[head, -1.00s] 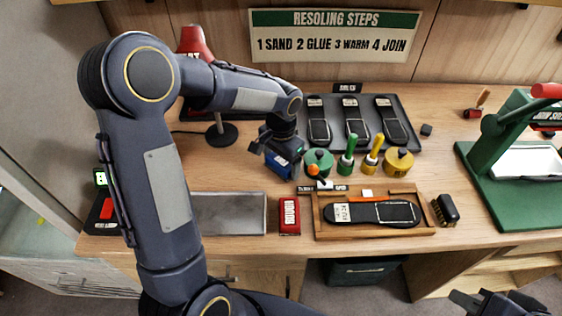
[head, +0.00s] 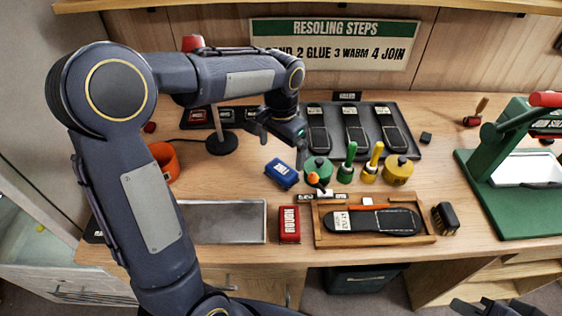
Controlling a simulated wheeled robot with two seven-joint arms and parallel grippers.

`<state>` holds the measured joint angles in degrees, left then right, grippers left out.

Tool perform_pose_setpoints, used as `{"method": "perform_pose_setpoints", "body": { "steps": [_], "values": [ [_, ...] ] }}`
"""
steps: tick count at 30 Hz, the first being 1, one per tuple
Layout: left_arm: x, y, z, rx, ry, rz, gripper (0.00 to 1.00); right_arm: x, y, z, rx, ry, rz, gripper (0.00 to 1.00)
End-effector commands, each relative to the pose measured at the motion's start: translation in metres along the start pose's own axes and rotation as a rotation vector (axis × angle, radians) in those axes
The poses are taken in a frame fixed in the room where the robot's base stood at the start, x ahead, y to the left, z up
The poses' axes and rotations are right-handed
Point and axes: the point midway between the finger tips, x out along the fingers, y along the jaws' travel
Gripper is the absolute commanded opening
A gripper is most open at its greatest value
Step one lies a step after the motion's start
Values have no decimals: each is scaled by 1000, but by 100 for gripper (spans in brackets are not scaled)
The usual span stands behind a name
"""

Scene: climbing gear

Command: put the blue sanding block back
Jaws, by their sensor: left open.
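The blue sanding block (head: 281,173) lies on the wooden bench, left of the green glue pot (head: 317,169), with its whole top showing. My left gripper (head: 279,138) is open and empty, above and behind the block and apart from it. My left arm comes in from the left and covers part of the back of the bench. My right gripper (head: 484,306) shows only in part at the bottom right edge; its jaws are not clear.
A red block (head: 289,224) stands between a grey metal tray (head: 223,238) and a wooden tray (head: 428,239) with a shoe sole. Green and yellow brushes and a yellow pot (head: 398,168) stand right of the block. A lamp base (head: 222,144) and an orange container (head: 164,158) are at left.

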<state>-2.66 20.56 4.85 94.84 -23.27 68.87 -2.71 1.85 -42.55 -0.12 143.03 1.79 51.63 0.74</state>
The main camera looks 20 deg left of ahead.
Motion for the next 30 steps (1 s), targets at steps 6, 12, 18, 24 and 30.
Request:
{"method": "perform_pose_setpoints", "body": {
  "steps": [6,12,18,24,30],
  "values": [
    [-32,0,0,0,2,1,100,-1,0,0,0,0,0,20],
    [-47,1,17,-26,32,15,100,-1,0,0,0,0,0,20],
    [-64,15,84,-141,168,84,100,-1,0,0,0,0,0,20],
    [-60,44,152,-291,334,174,100,-1,0,0,0,0,0,20],
    [-41,74,193,-414,468,250,100,-1,0,0,0,0,0,20]
  ]
}}
